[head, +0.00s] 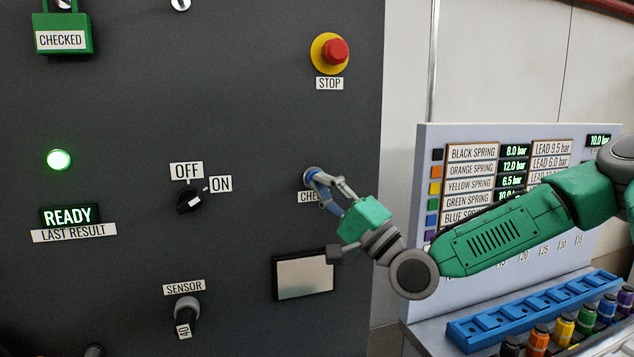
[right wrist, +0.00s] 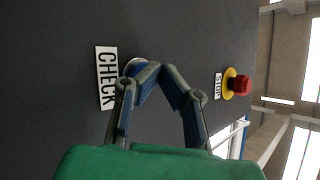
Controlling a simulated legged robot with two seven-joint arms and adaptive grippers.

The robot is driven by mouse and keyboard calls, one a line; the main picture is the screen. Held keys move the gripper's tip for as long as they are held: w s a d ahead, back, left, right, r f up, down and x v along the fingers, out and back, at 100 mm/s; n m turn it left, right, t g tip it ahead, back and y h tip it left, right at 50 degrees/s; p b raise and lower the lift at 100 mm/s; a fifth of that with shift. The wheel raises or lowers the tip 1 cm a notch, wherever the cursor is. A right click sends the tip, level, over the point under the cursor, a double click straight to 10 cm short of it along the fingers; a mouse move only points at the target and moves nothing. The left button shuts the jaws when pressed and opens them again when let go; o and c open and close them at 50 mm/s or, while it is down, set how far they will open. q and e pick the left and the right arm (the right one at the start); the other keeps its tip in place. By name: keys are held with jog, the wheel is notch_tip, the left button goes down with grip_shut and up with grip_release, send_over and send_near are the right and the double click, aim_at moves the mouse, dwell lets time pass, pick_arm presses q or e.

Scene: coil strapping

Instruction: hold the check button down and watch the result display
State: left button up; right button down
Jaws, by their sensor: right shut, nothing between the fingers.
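The check button (head: 309,173) is on the dark panel, above a CHECK label that the fingers partly cover. In the right wrist view its pale rim (right wrist: 131,64) shows beside the CHECK label, mostly hidden behind a fingertip. My right gripper (head: 316,180) is shut and empty, its fingertips at the button. It also shows in the right wrist view (right wrist: 160,73). I cannot tell whether the button is pressed in. The result display (head: 68,215) reads READY in green, above the LAST RESULT label. My left gripper is not in view.
A red stop button (head: 335,51) sits above the check button. An OFF/ON switch (head: 190,201), a SENSOR knob (head: 186,308) and a lit green lamp (head: 59,160) are on the panel.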

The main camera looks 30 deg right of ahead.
jog(key=shift+d, duration=0.15)
jog(key=shift+w+a, duration=0.3)
jog(key=shift+a, duration=0.15)
jog(key=shift+w+d+b, duration=0.2)
jog(key=shift+d+b, duration=0.15)
jog(key=shift+d, duration=0.05)
jog(key=shift+a, duration=0.1)
dwell(0.8)
jog(key=shift+s, duration=0.1)
jog(key=shift+s+a, duration=0.2)
jog(key=shift+s, duration=0.6)
